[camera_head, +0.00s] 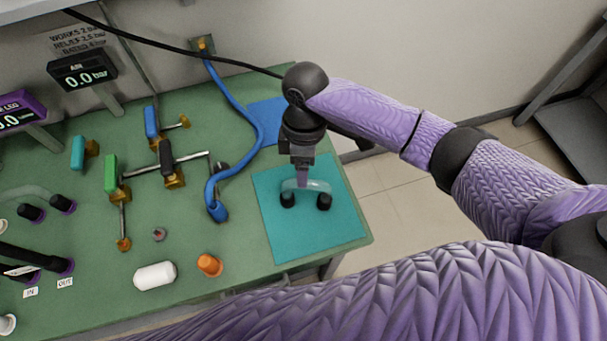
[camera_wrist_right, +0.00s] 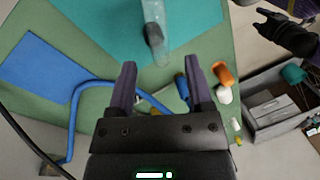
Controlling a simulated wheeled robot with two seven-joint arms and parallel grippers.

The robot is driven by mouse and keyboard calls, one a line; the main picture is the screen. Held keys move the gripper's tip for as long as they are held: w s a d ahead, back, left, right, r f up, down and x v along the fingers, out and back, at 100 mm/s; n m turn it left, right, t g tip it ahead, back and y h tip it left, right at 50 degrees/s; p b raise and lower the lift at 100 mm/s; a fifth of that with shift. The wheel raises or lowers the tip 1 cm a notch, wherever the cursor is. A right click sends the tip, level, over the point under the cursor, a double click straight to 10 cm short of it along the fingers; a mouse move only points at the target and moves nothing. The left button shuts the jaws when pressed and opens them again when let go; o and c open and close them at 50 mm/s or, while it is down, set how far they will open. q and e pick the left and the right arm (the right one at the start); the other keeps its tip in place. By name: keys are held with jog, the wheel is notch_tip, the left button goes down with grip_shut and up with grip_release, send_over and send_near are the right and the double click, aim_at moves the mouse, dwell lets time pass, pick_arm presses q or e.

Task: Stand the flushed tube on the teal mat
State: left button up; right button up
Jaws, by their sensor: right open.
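The tube (camera_head: 316,185) is a clear arch with two black end caps. It stands on the teal mat (camera_head: 345,232), both caps down. In the right wrist view the clear tube (camera_wrist_right: 152,14) shows partly, with one dark cap near the fingertips. My right gripper (camera_head: 302,182) is above the arch, pointing down. In the wrist view its two fingers (camera_wrist_right: 159,66) are apart, with nothing clamped between them. My left gripper (camera_wrist_right: 262,22) shows small and dark at the upper right of the wrist view; its jaw state is unclear.
A blue hose (camera_head: 244,115) curves over the green bench (camera_head: 190,225) left of the mat. A blue mat (camera_head: 266,120) lies behind. An orange cap (camera_head: 209,264) and a white cylinder (camera_head: 155,276) sit front left. Valves and pipes stand farther left. The bench edge is close at right.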

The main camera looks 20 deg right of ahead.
notch_tip(320, 180, up, 7)
jog(key=w+p, duration=0.1)
jog(key=shift+d, duration=0.2)
jog(key=shift+w+f, duration=0.1)
dwell(1.1)
